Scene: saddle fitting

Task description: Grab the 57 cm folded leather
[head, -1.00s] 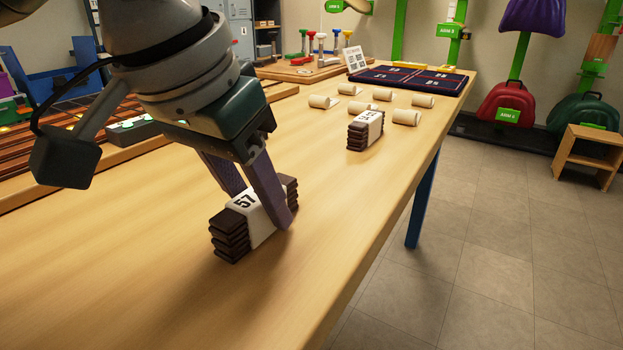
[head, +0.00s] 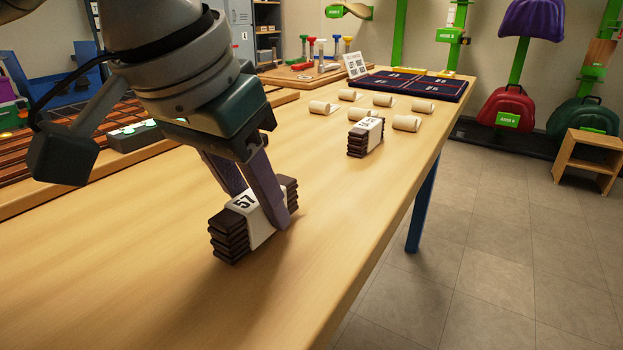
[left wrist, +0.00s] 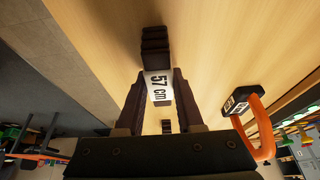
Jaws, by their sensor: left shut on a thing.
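The folded leather marked 57 (head: 230,235) is a dark brown stack of folds with a white paper band, on the wooden table in the head view. My left gripper (head: 262,215) comes down from above with its fingers on either side of the band and is shut on the stack. In the left wrist view the band reads "57 cm" (left wrist: 159,86), and the left gripper's fingers (left wrist: 158,100) flank it. The stack appears to rest on the tabletop. My right gripper is not in view.
A second banded leather stack (head: 366,137) stands farther along the table (head: 330,200). Several cream rolls (head: 406,123) and a dark blue mat (head: 420,84) lie beyond it. An orange-handled tool (left wrist: 258,125) shows in the left wrist view. The tabletop around the held stack is clear.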

